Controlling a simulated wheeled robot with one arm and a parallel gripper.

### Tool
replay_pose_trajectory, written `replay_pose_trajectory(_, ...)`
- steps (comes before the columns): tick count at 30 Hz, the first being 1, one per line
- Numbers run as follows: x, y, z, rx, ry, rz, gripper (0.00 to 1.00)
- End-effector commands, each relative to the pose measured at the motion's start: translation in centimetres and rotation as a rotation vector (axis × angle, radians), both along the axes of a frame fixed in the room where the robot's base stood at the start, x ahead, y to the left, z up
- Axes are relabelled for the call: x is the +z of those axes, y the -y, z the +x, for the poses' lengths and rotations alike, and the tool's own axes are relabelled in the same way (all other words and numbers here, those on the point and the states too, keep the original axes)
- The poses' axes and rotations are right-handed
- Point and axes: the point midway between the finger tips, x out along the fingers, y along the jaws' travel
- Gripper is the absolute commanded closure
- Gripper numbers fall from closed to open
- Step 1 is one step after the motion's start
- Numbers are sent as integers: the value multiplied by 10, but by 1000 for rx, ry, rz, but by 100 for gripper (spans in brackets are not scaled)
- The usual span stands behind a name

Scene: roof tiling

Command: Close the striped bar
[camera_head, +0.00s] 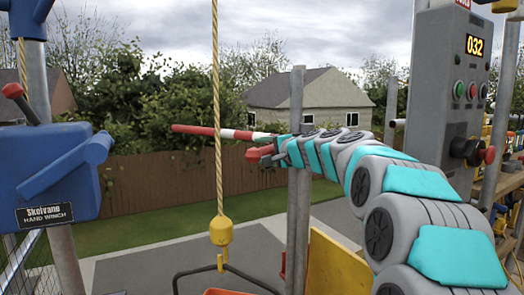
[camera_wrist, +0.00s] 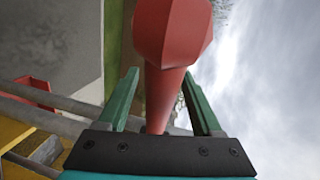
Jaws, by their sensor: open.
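The striped bar (camera_head: 215,131), red and white, sticks out level to the left near the upright metal post in the head view. A red knobbed piece (camera_head: 260,153) shows just below its inner end. My gripper (camera_wrist: 159,78) is open, with green fingers on either side of a red shaft (camera_wrist: 160,100) in the wrist view. The shaft ends in a thick faceted red head (camera_wrist: 172,30). I cannot tell whether the fingers touch it. In the head view my arm hides the bar's inner end and most of the gripper.
A rope with a yellow weight (camera_head: 221,232) hangs in front of the bar. A blue hand winch (camera_head: 50,175) stands at the left. A grey control box (camera_head: 445,90) with buttons stands at the right. A yellow panel (camera_head: 335,265) is below my arm.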

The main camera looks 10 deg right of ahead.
Motion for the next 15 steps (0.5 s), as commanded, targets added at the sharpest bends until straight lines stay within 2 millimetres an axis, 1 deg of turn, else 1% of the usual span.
replay_pose_trajectory(4,-1,-3,6,0,0,-1,33)
replay_pose_trajectory(12,-1,-3,6,0,1,-2,33)
replay_pose_trajectory(15,-1,-3,6,-1,1,-2,44)
